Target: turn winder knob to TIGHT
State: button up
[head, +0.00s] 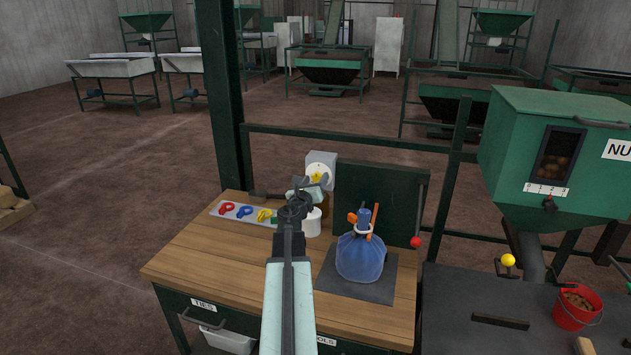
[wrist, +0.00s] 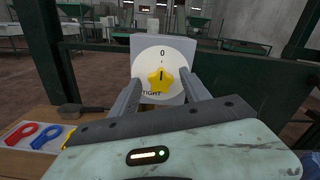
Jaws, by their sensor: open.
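The winder knob (wrist: 160,79) is a yellow star-shaped knob on a round white dial (wrist: 152,60) marked 0 at the top and TIGHT at the bottom. A dark mark on the knob stands nearly upright. In the head view the knob (head: 317,177) shows small on a white plate at the back of the wooden bench. My gripper (wrist: 158,88) is open, its two fingers pointing at the dial, one to the left and one to the right of the knob. I cannot tell whether the fingers touch it. In the head view my arm hides part of the bench.
Red, yellow and blue ties lie on a pale tray (head: 243,212) at the left. A blue bag (head: 361,257) stands on a dark mat, right of my arm, before a green panel (head: 376,195). A red-knobbed lever (head: 416,241) stands beside it.

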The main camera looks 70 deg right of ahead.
jog(key=shift+d, duration=0.4)
grip_shut()
jog(key=shift+a, duration=0.15)
